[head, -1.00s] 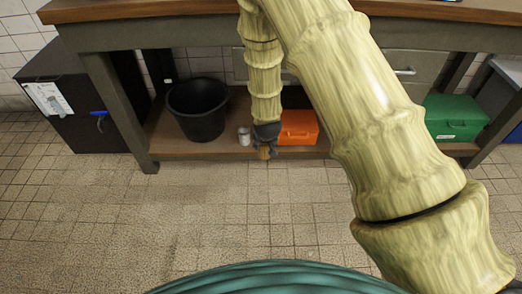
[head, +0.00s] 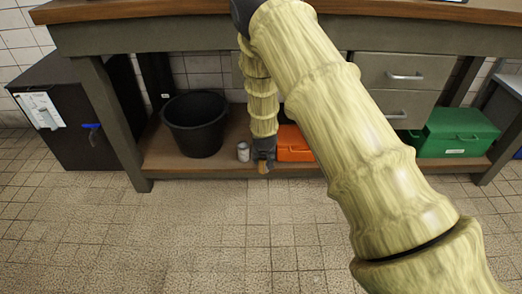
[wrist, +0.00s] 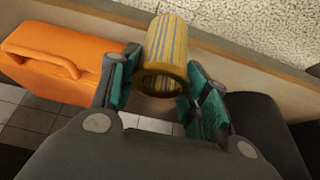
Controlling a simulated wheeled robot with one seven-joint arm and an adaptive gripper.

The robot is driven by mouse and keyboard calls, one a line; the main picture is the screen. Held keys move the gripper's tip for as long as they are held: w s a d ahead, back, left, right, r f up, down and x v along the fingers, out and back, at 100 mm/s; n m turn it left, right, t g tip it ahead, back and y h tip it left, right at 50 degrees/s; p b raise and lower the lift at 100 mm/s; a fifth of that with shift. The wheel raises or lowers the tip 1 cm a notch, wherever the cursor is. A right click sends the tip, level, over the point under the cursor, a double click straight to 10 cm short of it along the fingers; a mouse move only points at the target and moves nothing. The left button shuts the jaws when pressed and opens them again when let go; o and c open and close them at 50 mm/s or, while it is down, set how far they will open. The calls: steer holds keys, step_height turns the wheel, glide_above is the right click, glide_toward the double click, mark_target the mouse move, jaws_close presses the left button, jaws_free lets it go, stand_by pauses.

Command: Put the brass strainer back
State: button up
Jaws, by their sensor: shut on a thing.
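My gripper (head: 264,156) hangs at the end of my arm, fingers pointing down, in front of the bench's lower shelf. In the wrist view my gripper (wrist: 157,92) is shut on the brass strainer (wrist: 168,52), a hollow yellow cylinder with grey-blue lengthwise slots. The strainer sits between the two teal pads, its open end facing the camera. In the head view only a small brown-gold bit of the strainer (head: 263,169) shows below the fingers. The place it belongs is not identifiable here.
On the lower shelf (head: 215,172) stand a black bucket (head: 194,125), a small can (head: 243,152), an orange case (head: 292,144) and a green case (head: 455,132). A dark cabinet (head: 70,125) stands left. The worktop (head: 150,13) overhangs the shelf. The tiled floor in front is clear.

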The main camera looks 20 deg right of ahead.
steer(key=w+d+f+b, duration=0.1)
steer(key=w+b, duration=0.1)
steer(key=w, duration=0.1)
steer(key=w+d+f+b, duration=0.1)
steer(key=w+b, duration=0.1)
steer(key=w, duration=0.2)
steer(key=w+d+f+b, duration=0.1)
steer(key=w+b, duration=0.1)
steer(key=w, duration=0.1)
steer(key=shift+w+f, duration=0.3)
steer(key=o, duration=1.1)
steer(key=shift+c, duration=0.2)
